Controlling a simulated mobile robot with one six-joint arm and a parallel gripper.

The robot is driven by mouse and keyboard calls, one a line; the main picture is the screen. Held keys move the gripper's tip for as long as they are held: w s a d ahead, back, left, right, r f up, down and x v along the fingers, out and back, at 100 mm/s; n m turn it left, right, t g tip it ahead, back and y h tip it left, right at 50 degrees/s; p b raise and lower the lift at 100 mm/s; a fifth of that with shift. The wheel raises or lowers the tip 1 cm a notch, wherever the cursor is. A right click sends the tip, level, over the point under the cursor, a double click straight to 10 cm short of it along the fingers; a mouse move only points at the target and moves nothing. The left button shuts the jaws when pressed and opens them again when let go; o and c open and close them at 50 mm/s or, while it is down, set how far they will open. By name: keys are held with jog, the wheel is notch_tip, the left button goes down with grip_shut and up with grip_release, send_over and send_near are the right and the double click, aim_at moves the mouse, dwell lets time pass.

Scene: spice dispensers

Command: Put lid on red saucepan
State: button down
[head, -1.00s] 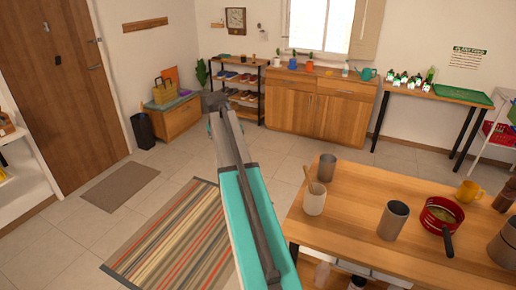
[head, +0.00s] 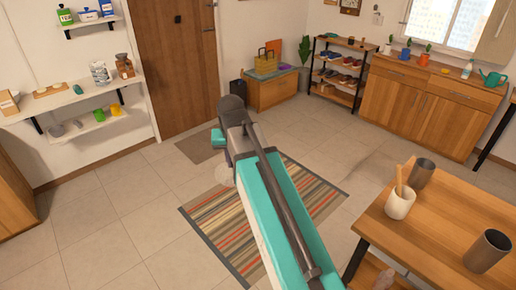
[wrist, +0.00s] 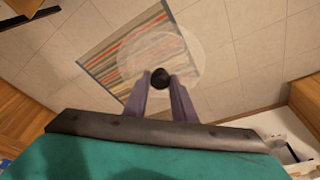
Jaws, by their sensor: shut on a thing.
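My gripper (wrist: 160,82) is shut on the black knob of a clear glass lid (wrist: 160,48). The lid is round and see-through, with the striped rug and floor tiles showing through it. In the head view my gripper (head: 228,156) is partly hidden behind my arm, and the lid (head: 222,174) is only a faint outline in the air above the floor. The red saucepan is in neither view now.
A wooden table (head: 432,222) stands at the right, with a white utensil pot (head: 400,204) and metal cups on it. A wall shelf (head: 70,103) is at the left. The striped rug (head: 318,193) lies on open floor in the middle.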

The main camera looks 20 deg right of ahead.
aim_at(230, 176)
jog(key=s+a, duration=0.1)
jog(key=n, duration=0.1)
jog(key=s+a+n, duration=0.1)
jog(key=shift+s+a+f, duration=0.25)
jog(key=shift+s+a, duration=0.05)
jog(key=shift+s, duration=0.05)
jog(key=shift+s+a+n+y, duration=0.2)
jog(key=shift+n+y, duration=0.2)
jog(key=shift+n, duration=0.3)
